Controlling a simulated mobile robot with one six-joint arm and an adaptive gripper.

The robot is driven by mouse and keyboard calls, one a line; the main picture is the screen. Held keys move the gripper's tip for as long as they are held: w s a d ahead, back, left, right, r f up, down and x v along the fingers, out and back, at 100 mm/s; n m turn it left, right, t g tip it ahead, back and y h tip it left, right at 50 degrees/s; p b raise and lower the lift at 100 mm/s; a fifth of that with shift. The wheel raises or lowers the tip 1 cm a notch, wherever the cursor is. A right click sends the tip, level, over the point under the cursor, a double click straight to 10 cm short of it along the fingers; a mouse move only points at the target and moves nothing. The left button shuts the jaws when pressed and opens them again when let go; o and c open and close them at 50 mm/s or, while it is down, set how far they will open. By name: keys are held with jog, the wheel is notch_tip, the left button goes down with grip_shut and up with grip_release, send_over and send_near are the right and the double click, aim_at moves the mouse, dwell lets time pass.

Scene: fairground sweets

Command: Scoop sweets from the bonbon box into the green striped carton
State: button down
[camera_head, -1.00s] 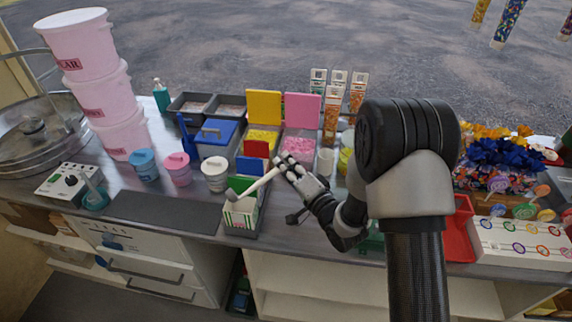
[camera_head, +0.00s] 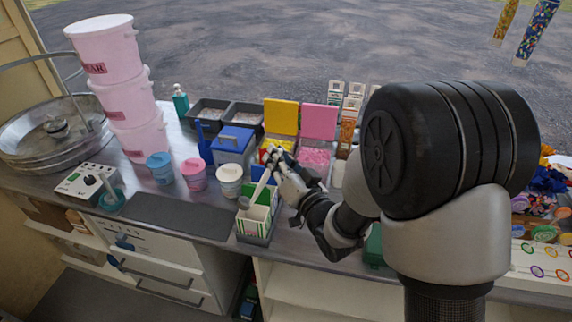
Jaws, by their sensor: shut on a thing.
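My gripper (camera_head: 272,164) is shut on the handle of a white scoop (camera_head: 262,187). The handle slopes down to the left, and the scoop's end is at the back left rim of the green striped carton (camera_head: 253,226); I cannot tell whether it touches. The carton stands upright and open in a dark holder near the counter's front edge. What the scoop holds cannot be made out. Behind my gripper are a box of pink sweets (camera_head: 313,158) with a raised pink lid and a box with a raised yellow lid (camera_head: 281,117). I cannot tell which is the bonbon box.
Blue (camera_head: 160,167), pink (camera_head: 194,174) and white (camera_head: 229,180) tubs stand left of the carton. A blue-lidded box (camera_head: 233,140) is behind them. Stacked pink buckets (camera_head: 117,88) stand farther left. A dark mat (camera_head: 180,214) lies clear at the front.

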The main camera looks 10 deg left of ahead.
jog(key=shift+a+r, duration=0.1)
jog(key=shift+r, duration=0.05)
jog(key=s+a+r+n+b, duration=0.3)
jog(key=s+a+n, duration=0.1)
jog(key=a+n, duration=0.1)
jog(key=shift+s+a+n, duration=0.2)
jog(key=shift+a+n, duration=0.1)
jog(key=shift+n, duration=0.3)
